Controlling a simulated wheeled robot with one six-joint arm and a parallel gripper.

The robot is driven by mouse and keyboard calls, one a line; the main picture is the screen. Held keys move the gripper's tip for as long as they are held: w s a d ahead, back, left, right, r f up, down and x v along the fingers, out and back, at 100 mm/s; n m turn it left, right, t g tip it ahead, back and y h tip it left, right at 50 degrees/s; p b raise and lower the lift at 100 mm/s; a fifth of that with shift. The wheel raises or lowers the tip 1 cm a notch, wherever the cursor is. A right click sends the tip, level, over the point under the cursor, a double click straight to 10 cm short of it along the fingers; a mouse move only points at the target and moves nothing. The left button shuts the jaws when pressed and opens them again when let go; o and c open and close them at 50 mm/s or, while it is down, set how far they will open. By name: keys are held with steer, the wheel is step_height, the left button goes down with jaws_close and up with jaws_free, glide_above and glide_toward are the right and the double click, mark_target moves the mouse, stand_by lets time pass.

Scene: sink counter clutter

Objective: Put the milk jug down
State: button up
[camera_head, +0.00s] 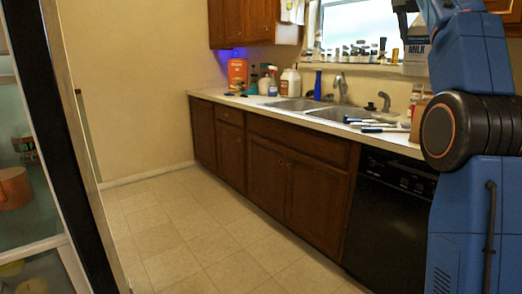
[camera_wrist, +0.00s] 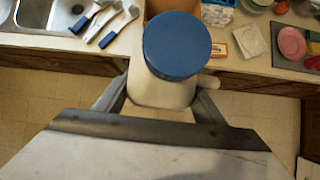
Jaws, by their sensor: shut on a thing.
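The milk jug (camera_head: 417,48) is at the upper right of the head view, white with a dark "MILK" label, partly cut off behind my blue arm. In the wrist view its round blue cap (camera_wrist: 177,45) and pale neck (camera_wrist: 160,92) are in the middle. My gripper (camera_wrist: 158,98) is shut on the jug, with one finger on each side below the cap. The jug is held up, seen against the counter's front edge in the wrist view. Its base is hidden. The counter (camera_head: 392,138) runs along the wall with the sink (camera_head: 295,104) in it.
Several blue-handled utensils (camera_wrist: 107,22) lie beside the sink. Right of the cap are a small orange box (camera_wrist: 249,41), a pale square item (camera_wrist: 253,40) and a pink dish (camera_wrist: 291,43). Bottles crowd the counter's far end. The floor (camera_head: 210,235) is clear.

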steer(key=a+f+m+g+y, duration=0.1)
steer(key=a+f+m+g, duration=0.2)
steer(key=f, duration=2.9)
steer(key=w+a+f+m+g+y, duration=0.1)
steer(key=a+f+m+g, duration=0.3)
steer(key=f, duration=2.8)
steer(key=a+f+m+g+y, duration=0.3)
steer(key=a+f+m, duration=0.7)
steer(key=f, duration=2.3)
steer(key=m, duration=0.8)
steer(key=shift+w+a, duration=0.25)
steer(key=shift+a, duration=0.05)
